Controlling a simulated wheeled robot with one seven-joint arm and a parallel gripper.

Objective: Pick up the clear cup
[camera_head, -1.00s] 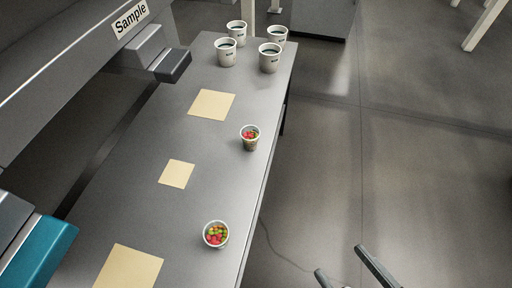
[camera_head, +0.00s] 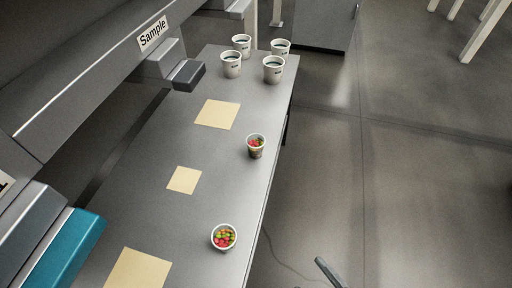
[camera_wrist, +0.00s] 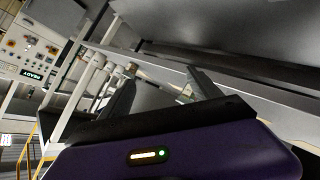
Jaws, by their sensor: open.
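A small clear-looking cup (camera_head: 256,153) filled with red and green candies stands upright near the right edge of the grey table, midway along. A second small candy-filled cup (camera_head: 224,246) stands nearer, also close to that edge. I cannot tell which of the two the task means. In the head view only one finger (camera_head: 328,273) of my gripper shows, at the bottom, right of the near cup and beyond the table edge. In the wrist view my gripper (camera_wrist: 161,74) has its two fingers apart with nothing between them.
Several white cups with dark contents, one of them a white cup (camera_head: 273,71), stand at the table's far end. Beige squares (camera_head: 184,180) lie on the table (camera_head: 205,212). A machine with a "Sample" label (camera_head: 153,34) and a teal part (camera_head: 62,250) borders the left.

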